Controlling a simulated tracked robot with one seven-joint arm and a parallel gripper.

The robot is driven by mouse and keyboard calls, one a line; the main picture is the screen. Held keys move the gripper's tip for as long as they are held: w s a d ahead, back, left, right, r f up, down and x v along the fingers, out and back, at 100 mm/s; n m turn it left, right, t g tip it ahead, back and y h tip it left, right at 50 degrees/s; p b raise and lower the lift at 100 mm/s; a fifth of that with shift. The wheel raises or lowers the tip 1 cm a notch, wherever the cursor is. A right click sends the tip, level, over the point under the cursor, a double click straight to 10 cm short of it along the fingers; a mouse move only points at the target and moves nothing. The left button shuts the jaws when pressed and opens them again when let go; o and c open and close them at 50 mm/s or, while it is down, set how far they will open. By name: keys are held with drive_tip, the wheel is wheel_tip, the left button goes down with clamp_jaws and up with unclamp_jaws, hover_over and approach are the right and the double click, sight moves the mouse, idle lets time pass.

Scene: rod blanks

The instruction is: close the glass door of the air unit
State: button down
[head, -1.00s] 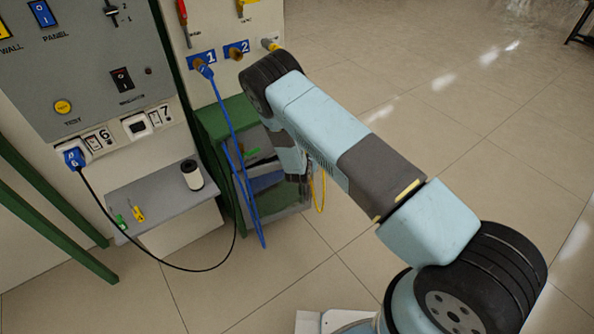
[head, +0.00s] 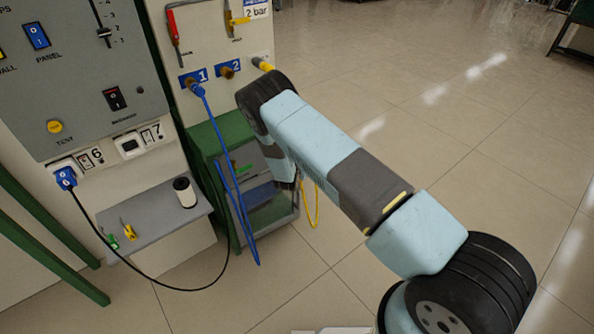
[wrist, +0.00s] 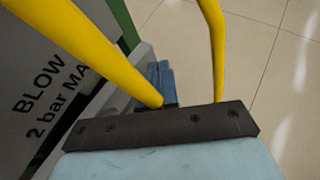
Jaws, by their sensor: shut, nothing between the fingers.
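The air unit is a green-framed cabinet (head: 205,140) low on the wall panel in the head view. Its glass door (head: 272,213) shows as a greyish see-through pane at the front; how far it stands open I cannot tell. Green and blue items show inside or behind the pane. My arm reaches down over the cabinet's right side and hides part of it and most of my gripper. In the wrist view, my gripper (wrist: 167,104) is shut and empty, its tips small beyond the dark mounting bar. Contact with the door cannot be seen.
A blue hose (head: 226,150) hangs across the cabinet's front left. A yellow hose (head: 312,205) hangs right of it and passes close to the wrist camera (wrist: 85,45).

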drive_tip(key=s+d+r, duration=0.5)
drive_tip(key=s+d, duration=0.2)
drive_tip(key=s, duration=0.3)
drive_tip(key=s+d+f+m+g+h, duration=0.2)
drive_tip(key=s+d+f+m+g, duration=0.55)
drive_tip(key=s+f, duration=0.4)
drive_tip(key=s+a+f+m+g+y, duration=0.6)
drive_tip(key=f, duration=0.3)
drive_tip(key=w+a+m+t+y, duration=0.6)
drive_tip(key=w+a+m+y, duration=0.1)
drive_tip(key=w+m+y, duration=0.1)
drive_tip(key=w+d+r+m+t+y, duration=0.1)
drive_tip(key=w+d+r+m+t, duration=0.4)
drive_tip(key=w+d+r+t, duration=0.4)
drive_tip(key=w+a+t, duration=0.2)
drive_tip(key=w+a, duration=0.7)
drive_tip(key=w, duration=0.3)
drive_tip(key=shift+w+a+f, duration=0.15)
drive_tip(key=shift+a+f, duration=0.2)
